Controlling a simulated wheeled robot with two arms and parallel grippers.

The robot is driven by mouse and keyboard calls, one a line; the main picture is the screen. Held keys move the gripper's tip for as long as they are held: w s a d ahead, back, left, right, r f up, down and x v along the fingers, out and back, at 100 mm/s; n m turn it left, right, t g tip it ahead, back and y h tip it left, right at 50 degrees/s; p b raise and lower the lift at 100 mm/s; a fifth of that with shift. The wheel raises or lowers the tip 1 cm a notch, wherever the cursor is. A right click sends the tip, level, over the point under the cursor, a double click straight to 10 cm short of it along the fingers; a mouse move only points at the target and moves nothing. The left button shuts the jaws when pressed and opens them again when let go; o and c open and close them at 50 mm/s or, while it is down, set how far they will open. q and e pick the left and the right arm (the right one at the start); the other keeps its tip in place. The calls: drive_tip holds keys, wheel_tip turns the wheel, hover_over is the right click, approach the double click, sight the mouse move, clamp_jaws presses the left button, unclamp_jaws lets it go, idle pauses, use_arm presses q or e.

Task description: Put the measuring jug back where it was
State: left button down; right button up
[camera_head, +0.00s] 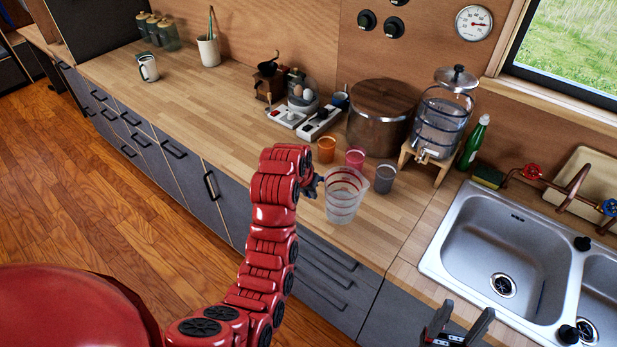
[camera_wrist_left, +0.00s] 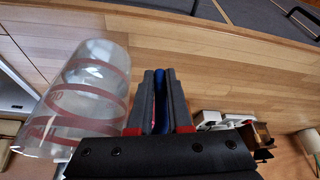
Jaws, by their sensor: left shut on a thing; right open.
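The measuring jug (camera_head: 343,203) is clear with red bands. It is at the front of the wooden counter, near the corner by the sink. In the left wrist view the jug (camera_wrist_left: 85,98) is tilted in the picture, left of the closed fingers (camera_wrist_left: 160,100). I cannot tell whether its base touches the counter. My right gripper (camera_head: 458,325) is open and empty at the bottom, in front of the sink.
Orange (camera_head: 326,150), pink (camera_head: 355,158) and grey (camera_head: 385,178) cups stand just behind the jug. A large pot (camera_head: 378,120) and a water dispenser (camera_head: 440,125) are further back. The sink (camera_head: 500,255) is to the right. The counter (camera_head: 215,115) left of my arm is mostly clear.

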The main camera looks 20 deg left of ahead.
use_arm(q)
drive_tip(key=w+a+b, duration=0.1)
drive_tip(key=w+a, duration=0.8)
drive_tip(key=a, duration=0.3)
drive_tip(key=shift+a+f, duration=0.15)
drive_tip(key=shift+f, duration=0.3)
wheel_tip(320, 180, down, 2)
drive_tip(key=shift+w+f+p, duration=0.1)
drive_tip(key=shift+f+p, duration=0.1)
drive_tip(key=shift+p, duration=0.55)
drive_tip(key=shift+f, duration=0.55)
drive_tip(key=shift+f, duration=0.1)
